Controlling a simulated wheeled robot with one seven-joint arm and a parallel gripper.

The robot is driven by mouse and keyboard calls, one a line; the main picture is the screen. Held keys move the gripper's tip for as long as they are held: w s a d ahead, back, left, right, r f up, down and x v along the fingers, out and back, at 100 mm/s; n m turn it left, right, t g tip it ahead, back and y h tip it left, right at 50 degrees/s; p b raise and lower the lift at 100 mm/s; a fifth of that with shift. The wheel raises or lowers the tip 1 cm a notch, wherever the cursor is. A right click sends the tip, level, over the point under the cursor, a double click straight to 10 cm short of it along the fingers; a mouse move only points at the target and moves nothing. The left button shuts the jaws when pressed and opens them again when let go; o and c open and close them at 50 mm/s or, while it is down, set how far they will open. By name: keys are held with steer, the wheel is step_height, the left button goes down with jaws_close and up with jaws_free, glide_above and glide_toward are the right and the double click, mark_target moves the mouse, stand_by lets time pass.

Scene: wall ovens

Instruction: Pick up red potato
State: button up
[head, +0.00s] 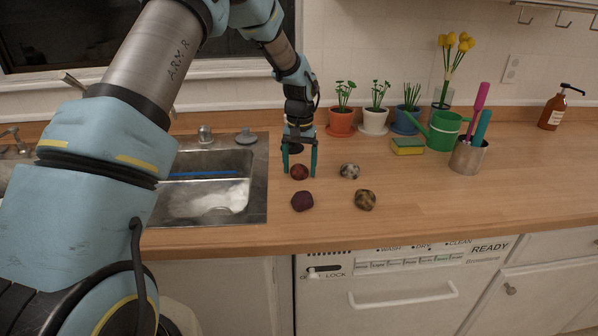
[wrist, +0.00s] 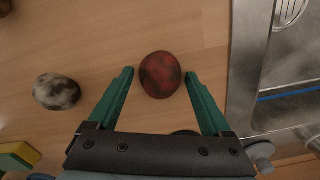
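The red potato (head: 299,172) lies on the wooden counter just right of the sink. It is reddish with dark patches and also shows in the wrist view (wrist: 160,75). My gripper (head: 300,172) points down over it, with its two green fingers spread. In the wrist view the fingertips (wrist: 158,74) stand on either side of the potato, with a small gap at each side. The gripper is open and holds nothing. Whether the fingertips touch the counter cannot be told.
A pale speckled potato (head: 350,171), a purple potato (head: 302,201) and a brown spotted potato (head: 365,200) lie close by. The metal sink (head: 258,190) is left.

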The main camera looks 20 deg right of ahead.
steer(key=c, duration=1.2)
steer(key=shift+r, duration=0.1)
